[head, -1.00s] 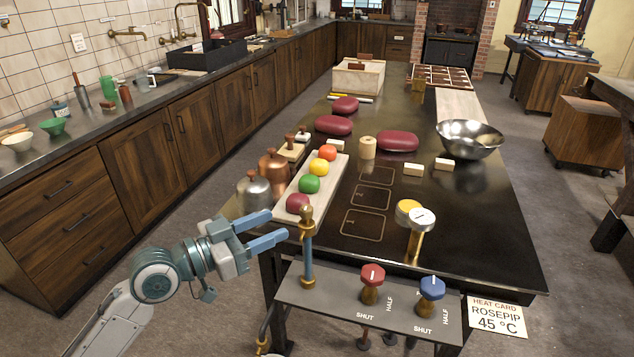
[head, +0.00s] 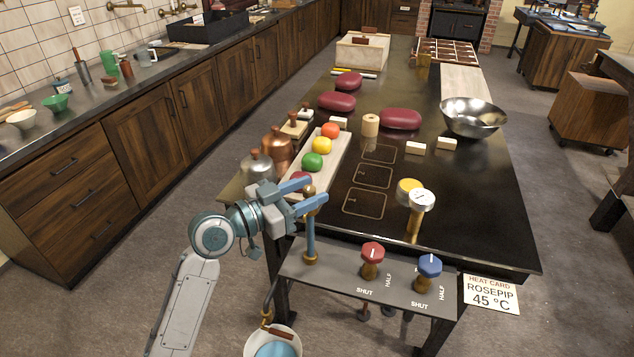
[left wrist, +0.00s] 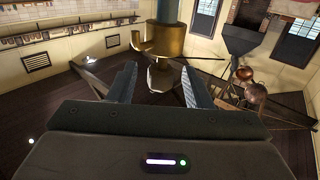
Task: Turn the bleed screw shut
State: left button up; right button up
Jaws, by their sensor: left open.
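A slim blue standpipe (head: 311,232) with brass fittings rises at the left end of the grey panel. Its brass top (head: 309,191), apparently where the bleed screw is, sits at the fingers of my left gripper (head: 315,188). The gripper is open, with one finger on the far side and one on the near side. In the left wrist view a brass fitting (left wrist: 165,40) with a pale tip (left wrist: 161,75) stands between and beyond the two open fingers (left wrist: 158,84). I cannot tell whether either finger touches it. My right gripper is out of view.
The panel (head: 335,278) carries a red knob (head: 372,252) and a blue knob (head: 429,267), with SHUT and HALF marks. A gauge (head: 421,201) stands behind. A bucket (head: 272,343) is below the panel.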

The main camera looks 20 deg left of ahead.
pick_arm(q)
jog(key=shift+p+x, duration=0.3)
jog(key=shift+x, duration=1)
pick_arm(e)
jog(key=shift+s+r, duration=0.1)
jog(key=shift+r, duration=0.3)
pick_arm(q)
grip_shut()
jog(key=c, duration=1)
grip_release()
jog(key=shift+f+m+g+h+b, duration=0.25)
jog(key=shift+m+g+h+b, duration=0.2)
jog(key=shift+b, duration=0.8)
jog(key=c, duration=1)
grip_release()
jog(key=shift+h+b, duration=0.25)
jog(key=shift+b, duration=0.1)
jog(key=shift+r+m+g, duration=0.2)
jog(key=shift+m+g, duration=0.15)
jog(key=shift+g, duration=0.1)
jog(key=c, duration=1)
grip_release()
jog(key=shift+d, duration=0.1)
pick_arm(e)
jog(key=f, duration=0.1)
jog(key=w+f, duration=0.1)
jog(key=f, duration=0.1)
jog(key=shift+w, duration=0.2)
